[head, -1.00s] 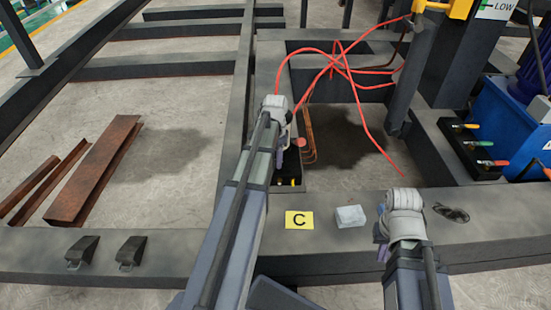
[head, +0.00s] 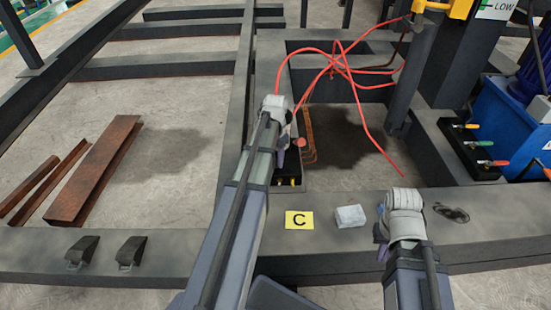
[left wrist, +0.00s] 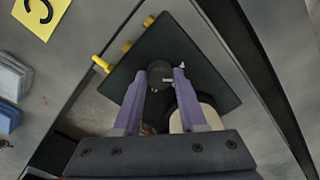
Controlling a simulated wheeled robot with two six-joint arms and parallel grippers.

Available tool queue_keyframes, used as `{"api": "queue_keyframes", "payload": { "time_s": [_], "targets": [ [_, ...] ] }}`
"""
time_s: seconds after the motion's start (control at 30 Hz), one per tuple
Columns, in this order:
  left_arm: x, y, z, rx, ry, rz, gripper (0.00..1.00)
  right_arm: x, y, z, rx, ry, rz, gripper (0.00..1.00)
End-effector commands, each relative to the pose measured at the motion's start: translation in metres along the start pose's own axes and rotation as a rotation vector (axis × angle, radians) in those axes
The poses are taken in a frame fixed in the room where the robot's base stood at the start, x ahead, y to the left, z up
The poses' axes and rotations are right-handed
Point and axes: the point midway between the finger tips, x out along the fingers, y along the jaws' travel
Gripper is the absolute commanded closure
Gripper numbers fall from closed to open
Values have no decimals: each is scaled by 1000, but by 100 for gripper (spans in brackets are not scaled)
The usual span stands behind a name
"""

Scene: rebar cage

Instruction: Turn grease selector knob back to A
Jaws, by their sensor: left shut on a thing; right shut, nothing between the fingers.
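The grease selector knob (left wrist: 160,73) is a dark round knob with a small pale mark. It stands on a black box (left wrist: 205,70), which also shows in the head view (head: 293,172). My left gripper (left wrist: 160,80) is shut on the knob, with one purple finger on each side. In the head view my left gripper (head: 281,156) is over the box, and my arm hides the knob there. Small white marks lie on the box beside the right finger; I cannot read them. My right gripper (head: 381,234) is shut and empty above the front beam, away from the box.
A yellow label C (head: 299,220) and a pale block (head: 350,216) lie on the dark front beam (head: 330,240). Yellow fittings (left wrist: 101,64) stick out of the box's side. Red hoses (head: 345,65) loop behind. A valve block with coloured handles (head: 475,150) stands at the right.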

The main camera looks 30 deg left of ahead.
Motion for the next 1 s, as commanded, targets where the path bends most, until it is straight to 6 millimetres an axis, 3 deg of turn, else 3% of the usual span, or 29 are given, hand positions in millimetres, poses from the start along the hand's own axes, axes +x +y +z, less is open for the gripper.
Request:
{"api": "queue_keyframes", "payload": {
  "time_s": [0.4, 1.0],
  "targets": [
    [0, 0, 0, -249, 0, 0, 100, 0, 0, 0, 0, 0, 0, 100],
    [0, 0, 0, -321, 0, 0, 100, 0, 0, 0, 0, 0, 0, 100]
  ]
}}
